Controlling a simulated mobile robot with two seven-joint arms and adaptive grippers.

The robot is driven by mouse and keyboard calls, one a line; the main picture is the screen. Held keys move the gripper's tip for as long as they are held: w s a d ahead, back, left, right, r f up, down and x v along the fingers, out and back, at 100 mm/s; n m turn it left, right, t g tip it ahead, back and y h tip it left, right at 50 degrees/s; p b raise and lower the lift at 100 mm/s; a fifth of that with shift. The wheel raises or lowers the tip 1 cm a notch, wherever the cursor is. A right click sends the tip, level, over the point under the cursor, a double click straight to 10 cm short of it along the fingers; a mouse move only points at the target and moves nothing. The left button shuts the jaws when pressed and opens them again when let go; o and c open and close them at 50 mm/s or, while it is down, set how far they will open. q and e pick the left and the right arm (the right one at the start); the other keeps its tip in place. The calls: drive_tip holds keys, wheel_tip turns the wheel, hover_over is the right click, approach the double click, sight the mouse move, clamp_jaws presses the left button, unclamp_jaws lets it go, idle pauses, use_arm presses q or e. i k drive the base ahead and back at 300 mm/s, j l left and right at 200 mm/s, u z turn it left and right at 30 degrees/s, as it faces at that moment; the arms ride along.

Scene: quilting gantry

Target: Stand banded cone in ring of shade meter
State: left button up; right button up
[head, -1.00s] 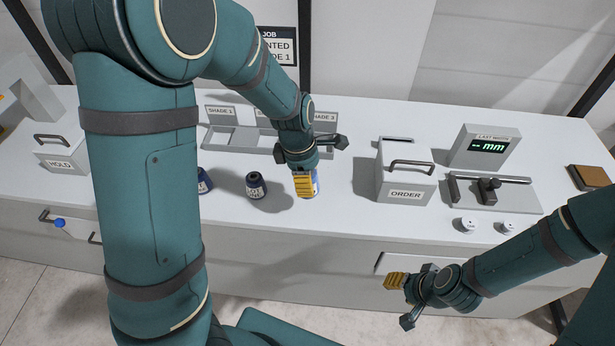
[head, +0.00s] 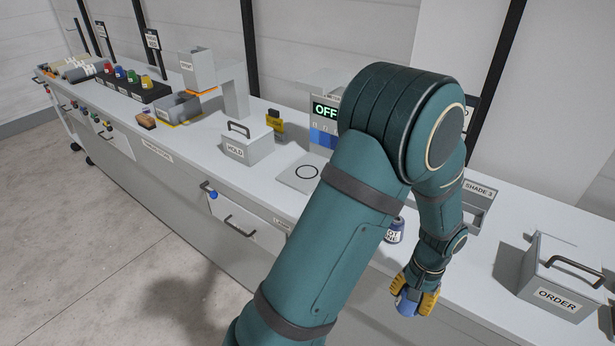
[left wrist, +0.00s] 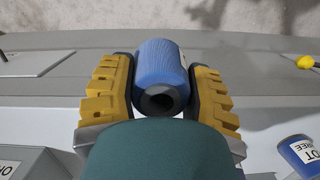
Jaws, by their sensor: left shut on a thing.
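My left gripper (head: 417,301) is shut on a blue thread cone (head: 406,304) near the counter's front edge. In the left wrist view the cone (left wrist: 163,78) lies between the yellow finger pads, its dark-holed end towards the camera; no band can be made out on it. The shade meter (head: 325,112), with an OFF display and blue panel, stands further left on the counter, partly behind my left arm. Its ring (head: 307,172) is a black circle on a pale plate and looks empty. My right gripper is out of view.
A dark blue cone (head: 394,231) labelled LOT stands behind my left arm. The HOLD box (head: 247,146) is left of the meter, with a yellow item (head: 275,122) behind it. The ORDER box (head: 556,285) stands at right.

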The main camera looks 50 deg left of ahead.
sight(306, 172)
drive_tip(key=k+j, duration=0.1)
drive_tip(key=j, duration=0.5)
drive_tip(key=k+j, duration=0.1)
drive_tip(key=j, duration=0.5)
drive_tip(key=k+j, duration=0.1)
drive_tip(key=j, duration=0.5)
drive_tip(key=i, duration=0.5)
drive_tip(key=j+u, duration=0.05)
